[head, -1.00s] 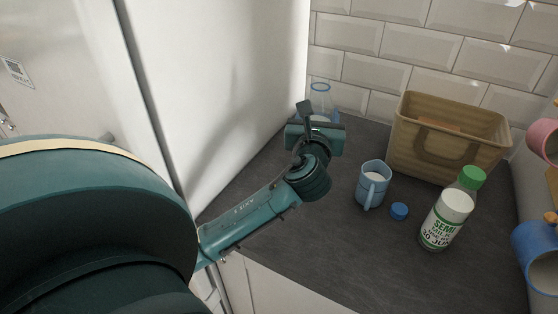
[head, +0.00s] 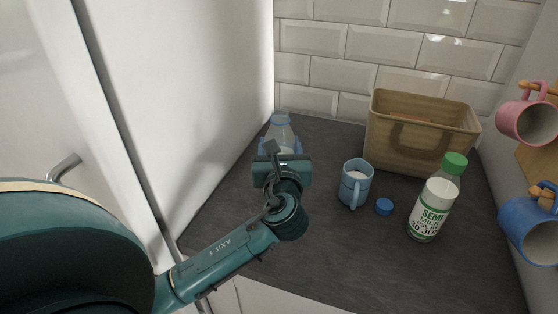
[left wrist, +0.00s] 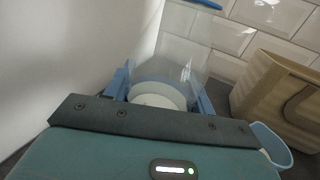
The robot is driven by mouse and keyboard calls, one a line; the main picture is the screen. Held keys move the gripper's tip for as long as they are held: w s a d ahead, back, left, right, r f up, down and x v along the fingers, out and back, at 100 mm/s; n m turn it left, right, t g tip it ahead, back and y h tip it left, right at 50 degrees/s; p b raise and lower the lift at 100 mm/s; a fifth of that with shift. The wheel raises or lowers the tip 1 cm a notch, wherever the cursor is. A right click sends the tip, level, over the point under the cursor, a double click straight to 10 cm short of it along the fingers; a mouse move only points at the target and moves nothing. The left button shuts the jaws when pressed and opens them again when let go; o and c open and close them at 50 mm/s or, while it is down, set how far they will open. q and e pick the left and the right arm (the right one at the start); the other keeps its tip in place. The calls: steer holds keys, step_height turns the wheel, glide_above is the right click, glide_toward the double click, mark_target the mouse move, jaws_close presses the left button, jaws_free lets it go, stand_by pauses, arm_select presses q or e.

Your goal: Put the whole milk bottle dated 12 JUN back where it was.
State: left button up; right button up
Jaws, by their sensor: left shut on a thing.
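My left gripper (head: 281,147) is shut on a clear bottle (head: 281,131) with a blue ring at its mouth, at the back left of the worktop beside the white wall panel. In the left wrist view the bottle (left wrist: 172,66) stands between the light blue fingers, with white milk low inside. It has no cap on. Its label and date are hidden, and I cannot tell whether its base touches the worktop. A blue cap (head: 384,207) lies on the worktop. My right gripper is not in view.
A light blue mug (head: 355,186) with something white inside stands right of my gripper. A green-capped bottle marked SEMI (head: 432,212) stands further right. A tan basket (head: 415,140) is behind them. Pink (head: 526,121) and blue (head: 530,228) mugs hang at right. The worktop's front middle is clear.

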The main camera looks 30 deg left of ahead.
arm_select(q)
step_height(320, 180, down, 2)
steer(key=shift+f, duration=0.4)
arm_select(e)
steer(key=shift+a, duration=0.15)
arm_select(q)
steer(key=shift+f, duration=0.15)
steer(key=o, duration=1.3)
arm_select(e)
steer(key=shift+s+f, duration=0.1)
arm_select(q)
steer(key=b+v, duration=0.1)
steer(key=v, duration=1.1)
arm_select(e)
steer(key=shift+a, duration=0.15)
